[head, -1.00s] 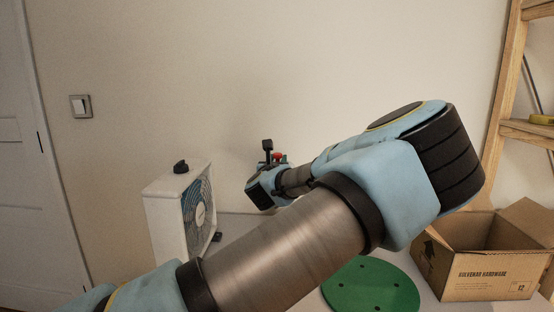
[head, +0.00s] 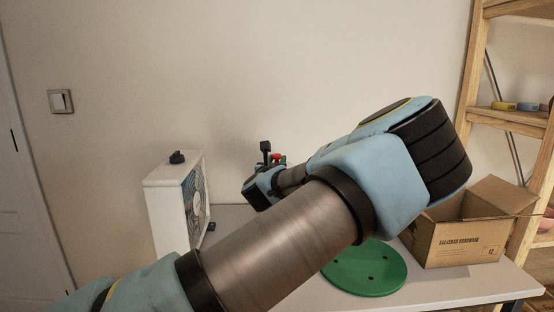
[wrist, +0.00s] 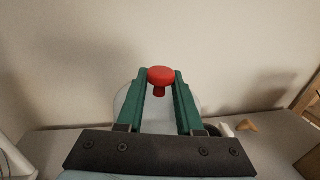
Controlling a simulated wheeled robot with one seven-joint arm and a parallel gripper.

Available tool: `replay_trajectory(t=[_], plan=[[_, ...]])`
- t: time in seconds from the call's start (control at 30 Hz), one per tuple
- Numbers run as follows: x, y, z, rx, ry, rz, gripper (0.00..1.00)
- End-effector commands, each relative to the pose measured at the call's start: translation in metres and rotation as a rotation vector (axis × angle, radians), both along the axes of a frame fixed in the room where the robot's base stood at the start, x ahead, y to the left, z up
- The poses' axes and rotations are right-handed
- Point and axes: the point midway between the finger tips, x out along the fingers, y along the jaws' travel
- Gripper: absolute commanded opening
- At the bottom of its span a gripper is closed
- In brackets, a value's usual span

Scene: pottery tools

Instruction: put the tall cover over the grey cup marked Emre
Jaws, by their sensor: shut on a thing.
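My gripper's green fingers (wrist: 160,75) are closed on the red knob (wrist: 160,77) of a cover in the wrist view. The cover's pale, see-through body (wrist: 128,104) shows around and behind the fingers; its lower part is hidden by the gripper's dark bar. In the head view the red knob (head: 277,157) shows small beyond my forearm, at the end of my arm. My arm hides the cover's body and much of the table there. I cannot make out a grey cup or the name Emre in either view.
A white box fan (head: 160,205) stands on the table's left. A green round disc (head: 365,278) lies at the front right, beside an open cardboard box (head: 465,240). A wooden shelf (head: 465,100) stands at the right. In the wrist view, small blurred items (wrist: 245,126) lie right of the gripper.

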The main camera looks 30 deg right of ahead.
Motion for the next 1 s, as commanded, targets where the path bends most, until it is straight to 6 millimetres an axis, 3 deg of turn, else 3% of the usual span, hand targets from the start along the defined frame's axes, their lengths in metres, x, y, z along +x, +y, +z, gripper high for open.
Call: replay_trajectory(t=[1.0], plan=[[0.000,0.000,-0.081,-0.001,-0.001,-0.001,0.00]])
